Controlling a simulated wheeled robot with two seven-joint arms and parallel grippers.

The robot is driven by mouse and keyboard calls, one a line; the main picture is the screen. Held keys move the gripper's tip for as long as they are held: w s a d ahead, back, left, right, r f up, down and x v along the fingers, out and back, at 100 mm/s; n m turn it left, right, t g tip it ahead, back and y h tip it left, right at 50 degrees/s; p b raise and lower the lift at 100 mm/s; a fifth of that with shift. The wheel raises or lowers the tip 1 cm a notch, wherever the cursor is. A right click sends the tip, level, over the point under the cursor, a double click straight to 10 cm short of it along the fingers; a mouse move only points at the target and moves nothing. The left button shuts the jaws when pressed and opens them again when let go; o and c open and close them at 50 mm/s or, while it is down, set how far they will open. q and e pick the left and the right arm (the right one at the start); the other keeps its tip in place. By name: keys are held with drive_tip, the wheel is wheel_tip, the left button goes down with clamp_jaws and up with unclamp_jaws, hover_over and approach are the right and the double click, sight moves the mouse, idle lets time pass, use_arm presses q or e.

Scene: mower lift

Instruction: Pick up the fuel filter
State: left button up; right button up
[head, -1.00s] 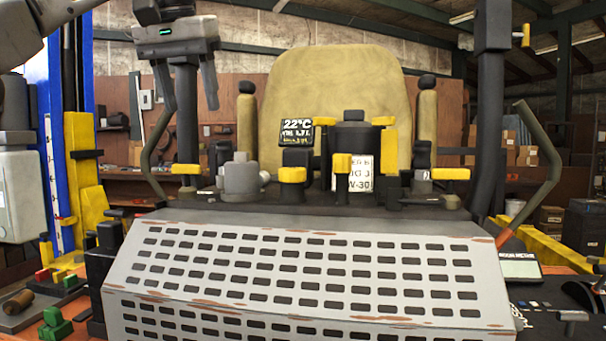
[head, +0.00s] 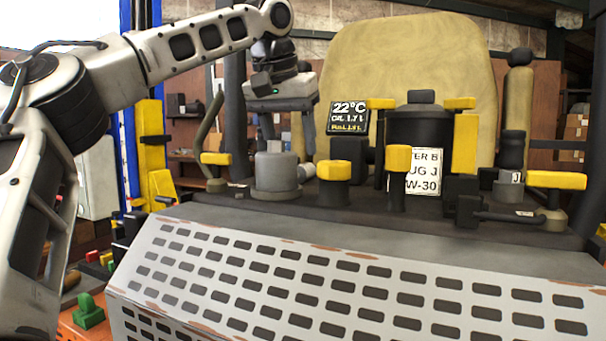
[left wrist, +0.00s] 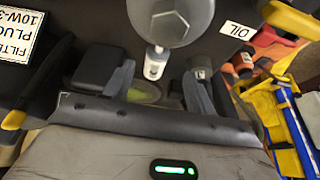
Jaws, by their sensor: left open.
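My left gripper (head: 277,128) is open and empty, pointing down over the grey cylindrical housing (head: 276,173) on the machine's deck. In the left wrist view, the two fingers of this gripper (left wrist: 160,92) stand apart. The round grey housing (left wrist: 172,18) lies ahead of them, with a small white cylinder (left wrist: 155,64) sticking out toward the gap. My right gripper is not in view.
Yellow-topped posts (head: 334,170) and a black canister (head: 420,138) stand right of the housing. A small display (head: 349,118) reads 22°C. A tan seat (head: 395,65) rises behind. A perforated grey panel (head: 350,285) slopes down in front. An OIL label (left wrist: 237,25) lies near the housing.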

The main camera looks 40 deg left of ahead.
sight(299, 165)
use_arm(q)
drive_tip(key=x, duration=0.5)
drive_tip(key=shift+w+d+f, duration=0.1)
drive_tip(key=shift+w, duration=0.2)
drive_tip(key=c, duration=1.1)
